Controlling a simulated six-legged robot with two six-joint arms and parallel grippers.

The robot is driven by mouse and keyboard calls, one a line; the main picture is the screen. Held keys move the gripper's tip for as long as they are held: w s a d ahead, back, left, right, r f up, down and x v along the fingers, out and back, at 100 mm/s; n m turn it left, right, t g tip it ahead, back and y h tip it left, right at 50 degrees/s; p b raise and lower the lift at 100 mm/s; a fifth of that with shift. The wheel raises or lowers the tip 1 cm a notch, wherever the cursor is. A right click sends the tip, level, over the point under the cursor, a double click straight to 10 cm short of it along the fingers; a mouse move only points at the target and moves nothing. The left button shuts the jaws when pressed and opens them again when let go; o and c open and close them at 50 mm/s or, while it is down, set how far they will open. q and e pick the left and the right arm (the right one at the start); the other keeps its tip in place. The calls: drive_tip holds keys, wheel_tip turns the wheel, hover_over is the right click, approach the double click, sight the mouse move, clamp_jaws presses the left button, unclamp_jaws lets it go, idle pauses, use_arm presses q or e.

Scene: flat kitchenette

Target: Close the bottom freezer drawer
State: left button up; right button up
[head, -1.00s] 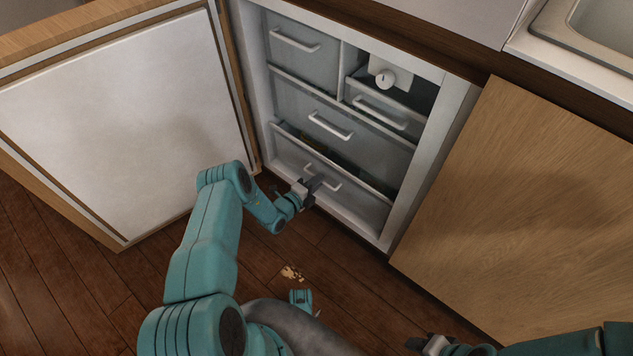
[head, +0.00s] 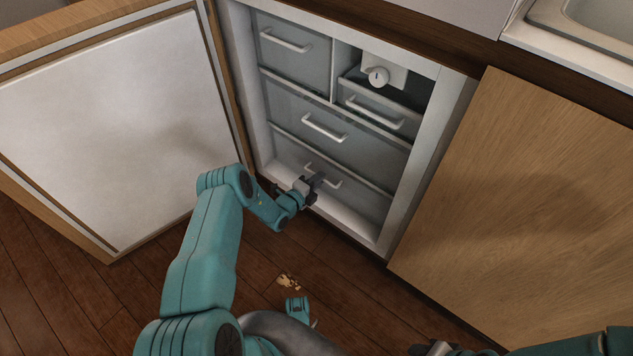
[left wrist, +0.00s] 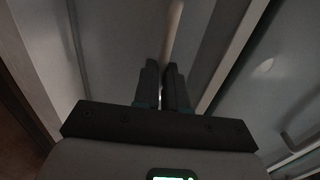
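The bottom freezer drawer (head: 365,201) is a grey front low in the white freezer cabinet. It looks flush or almost flush with the drawer above it, and I see no gap into it. Its white bar handle (head: 331,180) shows behind my left gripper (head: 317,183). In the left wrist view the two dark fingers (left wrist: 163,85) are close together, with the pale handle bar (left wrist: 173,35) running between them. My left gripper looks shut on this handle. My right gripper (head: 433,349) is mostly cut off at the bottom edge of the head view.
The freezer door (head: 110,125) stands wide open on the left. A wooden cabinet front (head: 530,210) is on the right, close to the freezer frame. A middle drawer (head: 345,140) and small upper drawers look pushed in. Pale crumbs (head: 288,281) lie on the wooden floor.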

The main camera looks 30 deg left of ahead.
use_arm(q)
drive_tip(key=o, duration=0.4)
drive_tip(key=shift+w, duration=0.15)
drive_tip(key=p+v, duration=0.5)
drive_tip(key=v, duration=1.1)
drive_tip(key=shift+s+r+p, duration=0.15)
drive_tip(key=shift+s+p, duration=0.05)
drive_tip(key=shift+p, duration=0.15)
